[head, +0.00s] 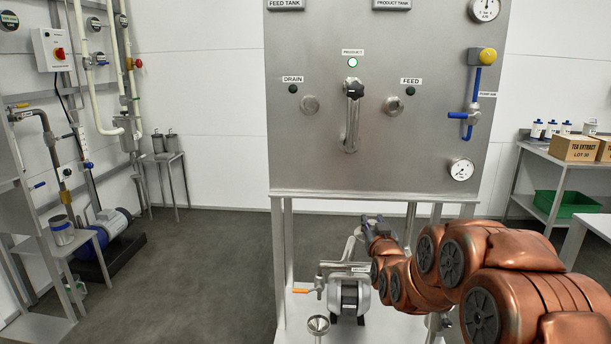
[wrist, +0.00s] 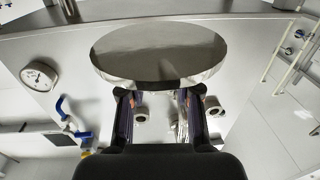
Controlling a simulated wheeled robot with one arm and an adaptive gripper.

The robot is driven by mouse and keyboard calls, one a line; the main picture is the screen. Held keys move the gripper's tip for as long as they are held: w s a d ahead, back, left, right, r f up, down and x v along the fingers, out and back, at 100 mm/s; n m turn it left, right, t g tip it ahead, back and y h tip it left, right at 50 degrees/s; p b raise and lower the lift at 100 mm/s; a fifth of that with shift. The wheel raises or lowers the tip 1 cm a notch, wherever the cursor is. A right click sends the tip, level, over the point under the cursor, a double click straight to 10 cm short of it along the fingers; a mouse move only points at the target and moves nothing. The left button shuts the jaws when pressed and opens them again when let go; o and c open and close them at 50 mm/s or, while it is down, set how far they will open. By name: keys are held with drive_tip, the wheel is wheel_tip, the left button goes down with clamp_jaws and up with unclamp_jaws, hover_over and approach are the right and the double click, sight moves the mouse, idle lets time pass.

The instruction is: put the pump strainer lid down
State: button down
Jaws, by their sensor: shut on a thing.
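The pump strainer lid (wrist: 157,48) is a round, flat, shiny metal disc in the wrist view. My gripper (wrist: 160,92) is shut on its near edge, with one finger at each side. I cannot make out the lid clearly in the head view. I cannot tell which opening the lid belongs to.
The steel panel (head: 424,135) with valves and gauges stands ahead. The motor unit (head: 349,297), with an orange-handled valve and a small funnel (head: 318,325), is below. A blue pump (head: 101,236) and a small side table (head: 161,157) are at left. A shelf with boxes (head: 573,148) is at right.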

sight(372, 222)
wheel_tip(372, 222, up, 24)
drive_tip(key=p, duration=2.2)
drive_tip(key=shift+f, duration=0.25)
drive_tip(key=shift+a+f, duration=0.1)
